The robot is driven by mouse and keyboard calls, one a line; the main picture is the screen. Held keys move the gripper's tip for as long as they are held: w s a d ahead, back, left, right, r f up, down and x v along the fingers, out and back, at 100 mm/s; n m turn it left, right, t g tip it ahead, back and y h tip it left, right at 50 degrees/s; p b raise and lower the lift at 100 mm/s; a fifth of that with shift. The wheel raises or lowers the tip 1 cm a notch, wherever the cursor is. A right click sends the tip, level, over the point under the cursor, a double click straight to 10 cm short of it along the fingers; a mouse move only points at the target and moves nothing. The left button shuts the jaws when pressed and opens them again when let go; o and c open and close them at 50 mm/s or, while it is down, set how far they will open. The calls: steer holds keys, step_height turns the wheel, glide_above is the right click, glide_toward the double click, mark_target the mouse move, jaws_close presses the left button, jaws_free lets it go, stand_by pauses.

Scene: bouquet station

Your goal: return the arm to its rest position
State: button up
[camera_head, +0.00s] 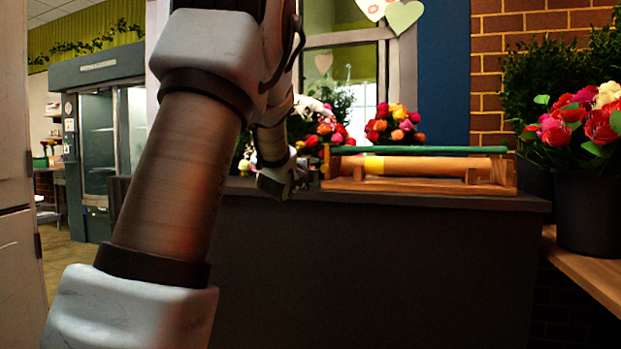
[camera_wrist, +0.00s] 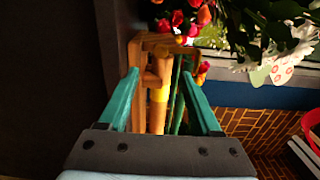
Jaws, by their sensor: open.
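My arm rises from the lower left of the head view and bends down to my gripper (camera_head: 306,174), just left of a wooden rack (camera_head: 420,186) on the dark counter. In the wrist view my gripper (camera_wrist: 159,74) has its two green fingers spread, with no object held between them. The rack (camera_wrist: 136,58) lies beyond the fingers, with a tan roll banded in yellow (camera_wrist: 158,95) and a green bar (camera_wrist: 178,105) seen between them. I cannot tell whether a fingertip touches the rack.
The dark counter (camera_head: 380,260) fills the middle. Flower bunches (camera_head: 394,124) stand behind the rack. A dark bucket of flowers (camera_head: 590,215) stands on a wooden bench at right. A glass-fronted cabinet (camera_head: 97,140) stands at far left.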

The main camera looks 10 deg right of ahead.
steer(key=s+a+f+n+g+y, duration=0.3)
steer(key=s+a+f+n+y, duration=0.1)
steer(key=s+a+f+n, duration=0.35)
steer(key=s+a+f+n+g+y, duration=0.35)
steer(key=a+f+n, duration=0.35)
steer(key=f, duration=0.4)
steer(key=s+a+f+n+g, duration=0.2)
steer(key=s+f+n+g, duration=0.1)
steer(key=s, duration=0.5)
steer(key=s+a+f+n+g+y, duration=0.1)
steer(key=s+a+f+n+g, duration=0.2)
steer(key=s, duration=0.4)
steer(key=s+a+f+n+g, duration=0.2)
steer(key=s+f+n, duration=0.15)
steer(key=s, duration=0.45)
step_height(320, 180, up, 28)
steer(key=w+m+p, duration=0.1)
steer(key=p, duration=2.7)
steer(key=shift+f, duration=0.25)
steer(key=shift+a, duration=0.1)
